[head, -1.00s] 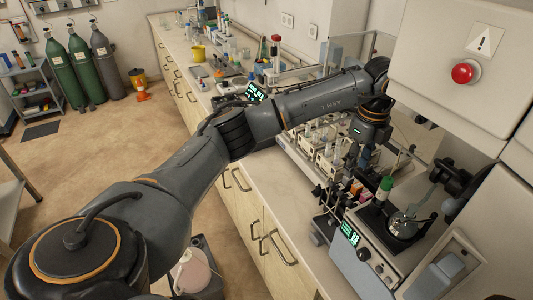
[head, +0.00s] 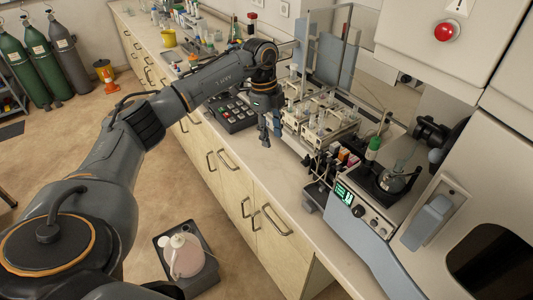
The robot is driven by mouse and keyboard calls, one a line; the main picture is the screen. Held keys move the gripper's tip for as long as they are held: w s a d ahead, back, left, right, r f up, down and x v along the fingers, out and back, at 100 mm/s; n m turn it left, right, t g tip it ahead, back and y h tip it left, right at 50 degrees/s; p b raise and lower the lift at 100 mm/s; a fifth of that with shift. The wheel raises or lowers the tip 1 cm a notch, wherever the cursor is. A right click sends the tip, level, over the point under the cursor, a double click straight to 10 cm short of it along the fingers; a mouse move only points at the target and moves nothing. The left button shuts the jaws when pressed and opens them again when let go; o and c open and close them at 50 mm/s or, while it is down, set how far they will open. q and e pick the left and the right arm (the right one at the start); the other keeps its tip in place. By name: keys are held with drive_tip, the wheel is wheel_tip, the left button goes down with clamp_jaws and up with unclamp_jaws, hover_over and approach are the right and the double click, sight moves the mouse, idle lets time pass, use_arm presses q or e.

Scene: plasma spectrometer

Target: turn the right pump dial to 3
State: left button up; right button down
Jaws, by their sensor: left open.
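A blue-and-grey pump unit (head: 362,238) stands at the right end of the bench. Its front carries a lit green display (head: 344,194) and a black dial (head: 358,211); the dial's setting is too small to read. A round pump head (head: 396,180) sits on top. I cannot tell whether this is the right pump. My left gripper (head: 270,138) is open and empty, pointing down over the bench, left of the unit and well apart from the dial. My right gripper is not in view.
A rack with vials (head: 322,125) stands behind and right of my left gripper. A keypad box (head: 232,116) lies to its left. A bottle with a green cap (head: 373,148) stands by the pump. A cabinet with a red button (head: 447,31) overhangs. The front bench strip is clear.

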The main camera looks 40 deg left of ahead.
use_arm(q)
wheel_tip(320, 180, down, 10)
drive_tip(key=w+a+t+h, duration=0.2)
drive_tip(key=t+h, duration=0.2)
drive_tip(key=h, duration=0.2)
drive_tip(key=shift+a+f+n+t, duration=0.15)
drive_tip(key=shift+n+t, duration=0.15)
drive_tip(key=shift+t, duration=0.1)
drive_tip(key=shift+c, duration=1.3)
